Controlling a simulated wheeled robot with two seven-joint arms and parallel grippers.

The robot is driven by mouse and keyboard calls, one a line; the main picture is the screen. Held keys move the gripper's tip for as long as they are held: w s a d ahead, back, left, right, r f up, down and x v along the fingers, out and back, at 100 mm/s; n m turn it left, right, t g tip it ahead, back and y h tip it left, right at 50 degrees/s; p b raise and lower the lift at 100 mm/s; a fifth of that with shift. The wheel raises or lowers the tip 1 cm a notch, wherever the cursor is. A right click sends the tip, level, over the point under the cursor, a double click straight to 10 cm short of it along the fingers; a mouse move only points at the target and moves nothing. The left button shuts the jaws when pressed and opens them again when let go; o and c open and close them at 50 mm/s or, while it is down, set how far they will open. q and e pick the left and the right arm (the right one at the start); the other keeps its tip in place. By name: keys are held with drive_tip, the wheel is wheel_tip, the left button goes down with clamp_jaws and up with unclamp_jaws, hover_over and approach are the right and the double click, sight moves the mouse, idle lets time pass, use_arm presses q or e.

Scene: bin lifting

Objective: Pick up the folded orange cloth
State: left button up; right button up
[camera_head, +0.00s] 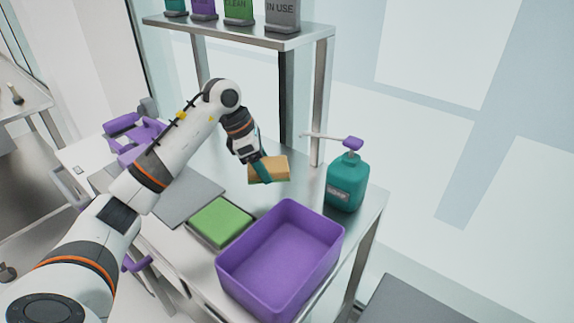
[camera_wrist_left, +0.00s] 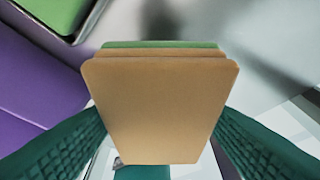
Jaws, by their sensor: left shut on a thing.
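The folded orange cloth (camera_head: 270,168) is a tan-orange block held above the table in the head view. My left gripper (camera_head: 262,168) is shut on it. In the left wrist view the cloth (camera_wrist_left: 160,105) fills the middle, between the two teal ridged fingers of the left gripper (camera_wrist_left: 160,140). A thin green layer shows along the cloth's far edge there. My right gripper is not in view.
A purple bin (camera_head: 280,258) stands at the table's front, beside a tray with a green folded cloth (camera_head: 221,221). A teal pump bottle (camera_head: 346,182) stands at the right. A steel shelf (camera_head: 245,38) with several labelled items rises behind.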

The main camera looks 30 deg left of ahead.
use_arm(q)
drive_tip(key=s+a+b, duration=0.1)
drive_tip(key=s+a, duration=0.1)
drive_tip(key=s, duration=0.1)
drive_tip(key=s+a+b, duration=0.1)
drive_tip(key=s+a, duration=0.1)
drive_tip(key=s+a+b, duration=0.1)
drive_tip(key=s+a, duration=0.1)
drive_tip(key=s, duration=0.1)
drive_tip(key=shift+s+a+f, duration=0.15)
drive_tip(key=shift+s, duration=0.2)
drive_tip(key=shift+s+a, duration=0.2)
drive_tip(key=shift+s, duration=0.15)
drive_tip(key=o, duration=0.5)
drive_tip(key=c, duration=0.3)
